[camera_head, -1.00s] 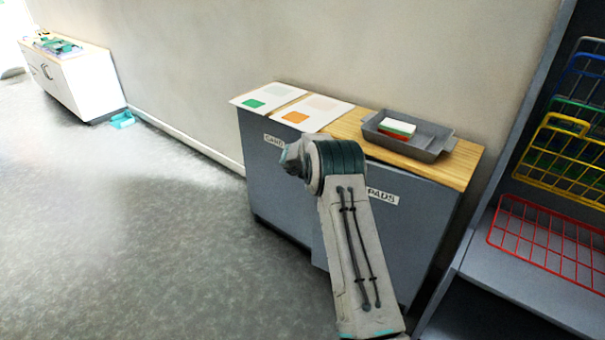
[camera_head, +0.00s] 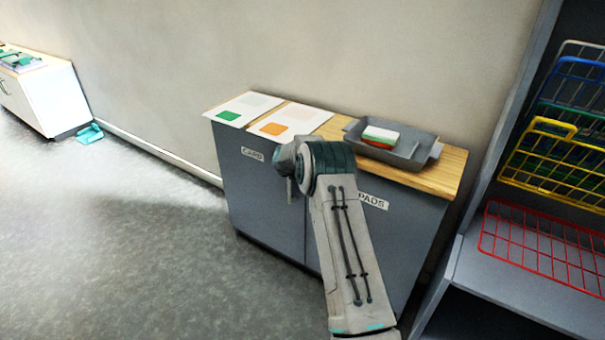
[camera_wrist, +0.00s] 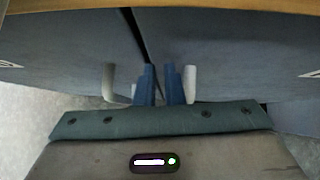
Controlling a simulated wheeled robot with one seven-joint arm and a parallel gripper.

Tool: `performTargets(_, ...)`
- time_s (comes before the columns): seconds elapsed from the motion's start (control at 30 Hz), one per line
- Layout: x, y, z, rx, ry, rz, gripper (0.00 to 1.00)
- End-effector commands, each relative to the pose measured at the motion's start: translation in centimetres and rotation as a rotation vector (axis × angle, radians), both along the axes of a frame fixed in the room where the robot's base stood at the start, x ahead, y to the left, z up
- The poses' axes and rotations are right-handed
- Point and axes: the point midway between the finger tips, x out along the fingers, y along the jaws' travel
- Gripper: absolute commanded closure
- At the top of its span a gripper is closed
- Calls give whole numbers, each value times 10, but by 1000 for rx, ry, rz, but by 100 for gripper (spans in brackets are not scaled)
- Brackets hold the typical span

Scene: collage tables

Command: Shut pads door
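The pads door (camera_head: 400,235) is the grey right-hand door of the low cabinet, with a PADS label. In the head view it looks about flush with the card door (camera_head: 260,205). In the wrist view a narrow dark gap runs between the card door (camera_wrist: 60,55) and the pads door (camera_wrist: 235,50). My gripper (camera_wrist: 160,80) has two blue fingers a small way apart, with nothing seen between them. They are between the card door's handle (camera_wrist: 108,85) and the pads door's handle (camera_wrist: 190,84), close to the latter. Contact cannot be told. My arm hides the fingers in the head view.
The cabinet's wooden top (camera_head: 435,179) holds a grey tray (camera_head: 408,158) and two printed sheets. A shelf unit with coloured wire baskets (camera_head: 550,240) stands close on the right. A white cabinet (camera_head: 45,100) is far left. The floor at left is open.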

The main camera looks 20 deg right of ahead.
Motion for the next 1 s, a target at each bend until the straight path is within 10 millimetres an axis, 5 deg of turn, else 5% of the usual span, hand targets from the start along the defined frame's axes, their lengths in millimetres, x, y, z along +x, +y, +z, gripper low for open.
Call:
performTargets(0.03, 4, -13, 10, -17, -19, -4, 100)
performTargets(0.17, 0, -9, 9, -16, -20, -7, 100)
performTargets(0.37, -17, 27, 5, -9, -14, 1, 100)
performTargets(0.7, -51, 73, 59, -5, -10, 2, 100)
performTargets(1.0, -63, 88, 84, -17, -10, 25, 100)
